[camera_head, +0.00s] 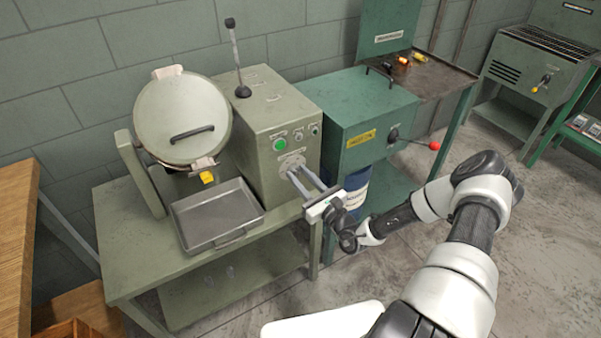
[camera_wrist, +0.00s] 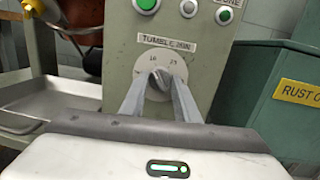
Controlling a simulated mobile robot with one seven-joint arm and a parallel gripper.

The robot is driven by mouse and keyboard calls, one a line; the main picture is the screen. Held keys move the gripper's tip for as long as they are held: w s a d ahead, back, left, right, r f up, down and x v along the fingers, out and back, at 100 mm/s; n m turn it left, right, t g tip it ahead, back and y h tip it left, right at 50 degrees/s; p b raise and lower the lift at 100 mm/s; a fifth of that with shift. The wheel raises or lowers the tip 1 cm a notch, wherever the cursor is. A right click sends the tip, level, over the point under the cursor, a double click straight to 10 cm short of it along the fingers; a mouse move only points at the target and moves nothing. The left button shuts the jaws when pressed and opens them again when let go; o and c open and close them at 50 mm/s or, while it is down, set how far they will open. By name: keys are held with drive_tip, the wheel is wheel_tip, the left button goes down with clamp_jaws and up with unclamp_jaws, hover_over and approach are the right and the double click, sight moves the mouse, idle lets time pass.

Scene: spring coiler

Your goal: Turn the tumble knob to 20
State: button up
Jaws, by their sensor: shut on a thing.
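The tumble knob (camera_wrist: 157,82) is a small grey knob on a round numbered dial (camera_wrist: 161,68) under a "TUMBLE MIN" label (camera_wrist: 166,43). In the wrist view, numbers on the dial show above the knob, but its exact setting is hard to read. My gripper (camera_wrist: 160,92) is shut on the knob, with one finger on each side. In the head view, my gripper (camera_head: 292,174) reaches the dial on the front of the green-grey machine (camera_head: 262,130), and its fingers hide the knob there.
A round lidded drum (camera_head: 182,115) stands left of the control box, above a metal tray (camera_head: 215,212). A green button (camera_head: 280,144) is above the dial. A teal cabinet with a red-tipped lever (camera_head: 434,146) stands to the right, a blue drum (camera_head: 356,189) below it.

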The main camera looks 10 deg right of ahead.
drive_tip(key=m+p, duration=0.1)
drive_tip(key=m, duration=0.3)
drive_tip(key=m+h+p, duration=0.1)
drive_tip(key=m, duration=0.4)
drive_tip(key=m+h+p, duration=0.1)
drive_tip(key=m, duration=0.4)
drive_tip(key=shift+s+a+t+p, duration=0.1)
drive_tip(key=shift+a+t+p, duration=0.15)
drive_tip(key=shift+t+p, duration=0.15)
drive_tip(key=shift+m, duration=0.4)
drive_tip(key=o, duration=1)
drive_tip(key=shift+o, duration=0.2)
drive_tip(key=v, duration=1.7)
drive_tip(key=shift+s+p, duration=0.25)
drive_tip(key=shift+p, duration=0.05)
drive_tip(key=shift+a, duration=0.1)
